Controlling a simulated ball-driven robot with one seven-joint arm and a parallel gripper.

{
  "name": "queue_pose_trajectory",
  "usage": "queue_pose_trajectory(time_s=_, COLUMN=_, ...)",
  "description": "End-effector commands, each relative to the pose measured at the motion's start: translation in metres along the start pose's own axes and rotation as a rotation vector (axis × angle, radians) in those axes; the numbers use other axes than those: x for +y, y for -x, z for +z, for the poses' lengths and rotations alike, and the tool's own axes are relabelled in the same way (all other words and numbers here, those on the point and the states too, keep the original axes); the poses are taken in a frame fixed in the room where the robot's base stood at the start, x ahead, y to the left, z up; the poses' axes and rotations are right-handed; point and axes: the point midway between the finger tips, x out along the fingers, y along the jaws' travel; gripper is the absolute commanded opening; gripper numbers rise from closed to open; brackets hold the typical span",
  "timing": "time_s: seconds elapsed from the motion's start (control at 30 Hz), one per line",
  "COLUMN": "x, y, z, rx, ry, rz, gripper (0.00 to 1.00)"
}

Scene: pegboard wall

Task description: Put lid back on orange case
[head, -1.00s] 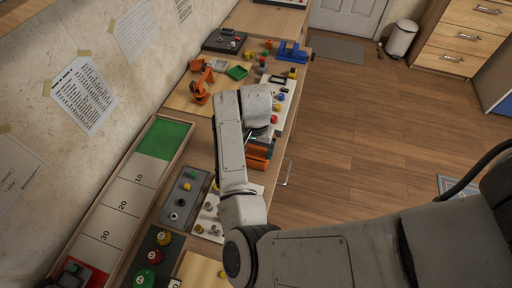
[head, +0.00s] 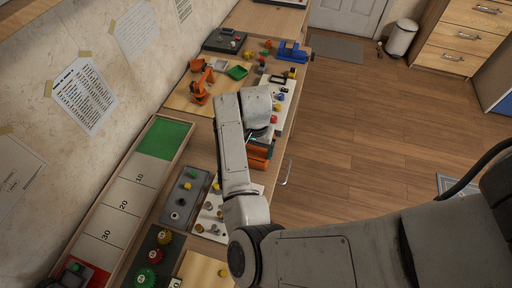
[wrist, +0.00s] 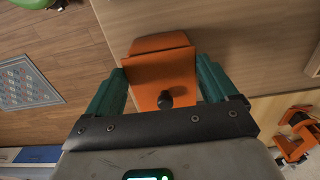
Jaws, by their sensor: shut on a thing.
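My gripper (wrist: 161,68) has teal fingers on both sides of an orange lid (wrist: 160,80) with a dark round knob, and is shut on it. Beyond the lid in the wrist view is another orange surface, which looks like the orange case (wrist: 158,42). The lid overlaps it there, and I cannot tell whether they touch. In the head view the orange case (head: 259,158) is at the bench's right edge, below my gripper (head: 256,139). My wrist hides most of the lid and part of the case there.
A white panel with coloured buttons (head: 283,100) lies just beyond the case. Control panels (head: 182,198) lie to the left. The floor on the right is open.

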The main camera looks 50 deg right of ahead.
Motion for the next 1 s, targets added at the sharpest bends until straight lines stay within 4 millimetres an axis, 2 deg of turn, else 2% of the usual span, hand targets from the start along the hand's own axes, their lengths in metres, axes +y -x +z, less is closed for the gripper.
queue_pose_trajectory(time_s=0.4, x=-0.0002, y=-0.0002, z=0.0000, rx=0.000, ry=0.000, rz=0.000, gripper=0.57)
queue_pose_trajectory(time_s=0.43, x=-0.0002, y=-0.0002, z=0.0001, rx=0.000, ry=0.000, rz=-0.001, gripper=0.88)
queue_pose_trajectory(time_s=0.57, x=-0.0002, y=-0.0002, z=0.0001, rx=0.000, ry=0.000, rz=-0.001, gripper=1.00)
queue_pose_trajectory(time_s=1.0, x=-0.0002, y=0.0022, z=0.0001, rx=0.000, ry=0.000, rz=-0.001, gripper=1.00)
